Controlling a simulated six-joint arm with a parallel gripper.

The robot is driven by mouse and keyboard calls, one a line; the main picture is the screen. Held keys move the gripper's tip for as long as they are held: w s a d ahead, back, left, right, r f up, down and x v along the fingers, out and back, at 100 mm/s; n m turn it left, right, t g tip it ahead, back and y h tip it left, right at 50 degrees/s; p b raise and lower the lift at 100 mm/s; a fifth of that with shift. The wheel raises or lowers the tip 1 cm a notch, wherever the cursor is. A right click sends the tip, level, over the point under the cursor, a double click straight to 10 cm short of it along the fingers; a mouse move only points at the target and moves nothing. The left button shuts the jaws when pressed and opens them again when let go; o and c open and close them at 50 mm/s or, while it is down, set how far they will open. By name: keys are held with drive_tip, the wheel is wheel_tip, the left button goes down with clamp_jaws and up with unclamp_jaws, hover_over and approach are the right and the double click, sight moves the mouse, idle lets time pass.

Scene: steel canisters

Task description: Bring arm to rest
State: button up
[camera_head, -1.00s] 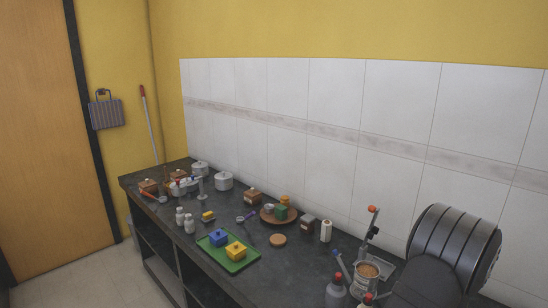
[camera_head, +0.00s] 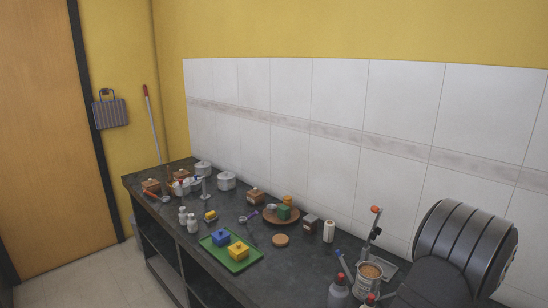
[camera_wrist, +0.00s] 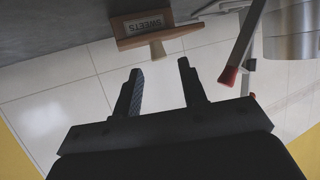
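My gripper (camera_wrist: 160,68) shows in the wrist view with its two dark fingers apart and nothing between them. It is not visible in the head view, where only a dark, ribbed part of my arm fills the lower right. The wrist view is upside down. A brown wooden box labelled SWEETS (camera_wrist: 142,27) with a pale knob lies beyond the fingertips, apart from them. Two steel canisters (camera_head: 226,181) (camera_head: 203,168) stand at the back of the counter in the head view. A steel canister (camera_wrist: 290,35) also shows at the right of the wrist view.
The dark counter (camera_head: 290,262) runs along a tiled wall. A green tray (camera_head: 243,263) holds a blue and a yellow box. A brown round tray (camera_head: 266,217) holds several small things. A red-tipped tool (camera_wrist: 229,75) is right of my fingers. A bottle (camera_head: 338,294) stands near my arm.

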drive_tip(key=v, duration=1.2)
drive_tip(key=x, duration=1.7)
drive_tip(key=w+d, duration=0.5)
drive_tip(key=shift+w+d, duration=0.15)
drive_tip(key=shift+w, duration=0.05)
drive_tip(key=shift+s+r, duration=0.15)
drive_tip(key=shift+s, duration=0.1)
drive_tip(key=v, duration=1.7)
drive_tip(key=w+d+r+m+g+h, duration=0.1)
drive_tip(key=d+r+g+h, duration=0.2)
drive_tip(key=d, duration=0.4)
drive_tip(key=shift+d+r+m+g, duration=0.3)
drive_tip(key=shift+r+m, duration=0.1)
drive_tip(key=shift+r, duration=0.35)
drive_tip(key=shift+w, duration=0.1)
drive_tip(key=shift+a, duration=0.1)
